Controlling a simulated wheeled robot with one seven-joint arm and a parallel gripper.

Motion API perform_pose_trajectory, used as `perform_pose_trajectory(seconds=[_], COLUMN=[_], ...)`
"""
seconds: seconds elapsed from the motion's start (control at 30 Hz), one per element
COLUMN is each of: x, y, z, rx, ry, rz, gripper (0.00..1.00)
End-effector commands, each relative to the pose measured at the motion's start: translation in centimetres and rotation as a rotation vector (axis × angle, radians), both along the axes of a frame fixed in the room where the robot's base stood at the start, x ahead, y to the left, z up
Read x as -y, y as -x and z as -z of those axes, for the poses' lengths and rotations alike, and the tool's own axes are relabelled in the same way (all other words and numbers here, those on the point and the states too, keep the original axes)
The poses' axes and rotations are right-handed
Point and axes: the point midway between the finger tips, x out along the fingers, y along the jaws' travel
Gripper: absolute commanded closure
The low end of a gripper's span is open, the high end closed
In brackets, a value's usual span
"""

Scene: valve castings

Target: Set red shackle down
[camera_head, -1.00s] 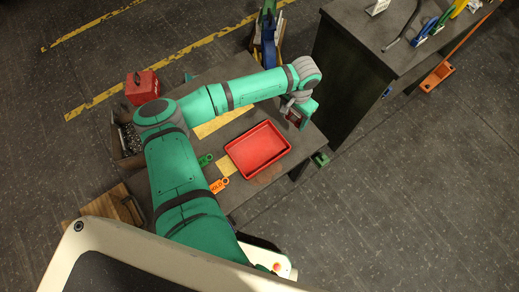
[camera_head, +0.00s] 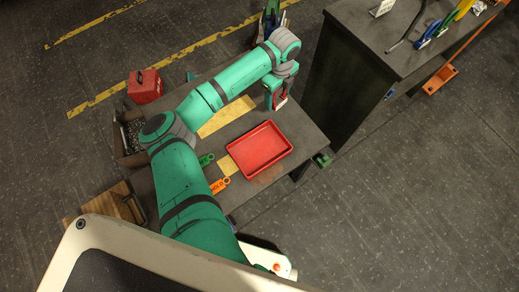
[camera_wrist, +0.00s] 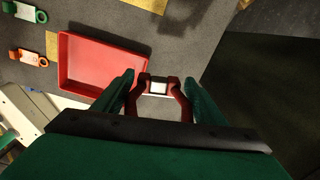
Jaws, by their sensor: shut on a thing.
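The red shackle (camera_wrist: 184,103) is held between the two green fingers of my gripper (camera_wrist: 160,92) in the wrist view. My gripper is shut on it. In the head view my gripper (camera_head: 277,99) is over the back right part of the table, with a bit of the red shackle (camera_head: 281,102) showing at its tip. A red tray (camera_head: 258,148) lies on the table, nearer the front than my gripper. It also shows in the wrist view (camera_wrist: 72,66), to the left of the shackle. The shackle appears to be above the table, apart from the tray.
Yellow patches (camera_head: 228,117) mark the table. A red toolbox (camera_head: 145,86) and a bin of parts (camera_head: 131,136) stand at left. A tall dark cabinet (camera_head: 345,90) stands close at right.

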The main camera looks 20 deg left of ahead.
Motion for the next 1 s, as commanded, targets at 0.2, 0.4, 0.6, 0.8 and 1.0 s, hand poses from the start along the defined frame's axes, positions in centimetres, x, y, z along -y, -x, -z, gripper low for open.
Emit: perform_pose_trajectory(seconds=[0.2,0.4,0.6,0.8,1.0], x=[-1.0,-1.8,-3.0,-4.0,-4.8], y=[-0.2,1.5,5.3,9.0,11.4], z=[-0.2,0.5,2.3,4.3,7.4], rx=[-0.006,-0.007,-0.006,-0.007,-0.008], ry=[0.003,0.003,0.003,0.004,0.004], rz=[0.158,0.186,0.184,0.184,0.183], gripper=[0.72,0.72,0.72,0.72,0.72])
